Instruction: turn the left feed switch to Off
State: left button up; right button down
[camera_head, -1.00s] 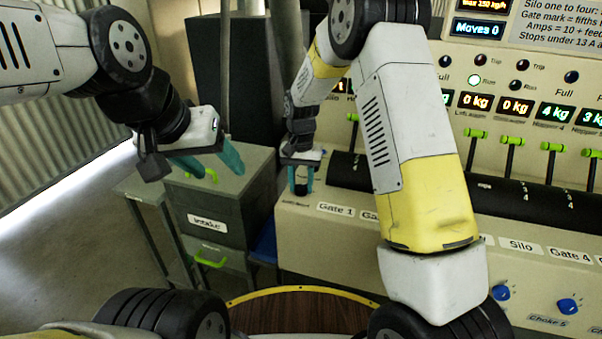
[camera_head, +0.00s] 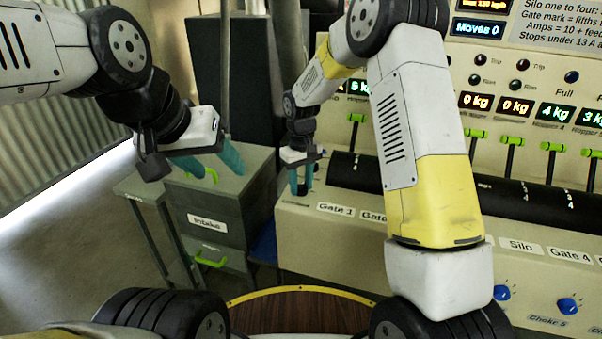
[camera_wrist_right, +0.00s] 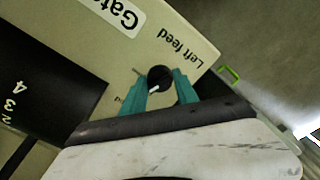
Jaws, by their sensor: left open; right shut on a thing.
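The left feed switch (camera_wrist_right: 159,77) is a small black round knob on the cream panel, beside the "Left feed" lettering. A white mark on the knob points to the lower left in the right wrist view. My right gripper (camera_wrist_right: 160,90) is shut on the knob, with a teal finger on each side. In the head view, my right gripper (camera_head: 301,188) is at the panel's left end, and its fingers mostly hide the knob. Small lettering beside the knob is partly hidden, so I cannot read the setting. My left gripper (camera_head: 209,164) is open and empty, away from the panel.
A grey intake cabinet (camera_head: 235,195) with green handles stands below my left gripper. Gate labels (camera_head: 336,209) run along the panel, with green-topped levers (camera_head: 512,142) behind. Blue choke knobs (camera_head: 568,306) sit at the lower right. A "Moves 0" display (camera_head: 483,28) is above.

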aim_at(301, 184)
jog(key=shift+n, duration=1.6)
jog(key=c, duration=0.9)
grip_release()
jog(key=shift+c, duration=0.2)
jog(key=shift+r, duration=3.95)
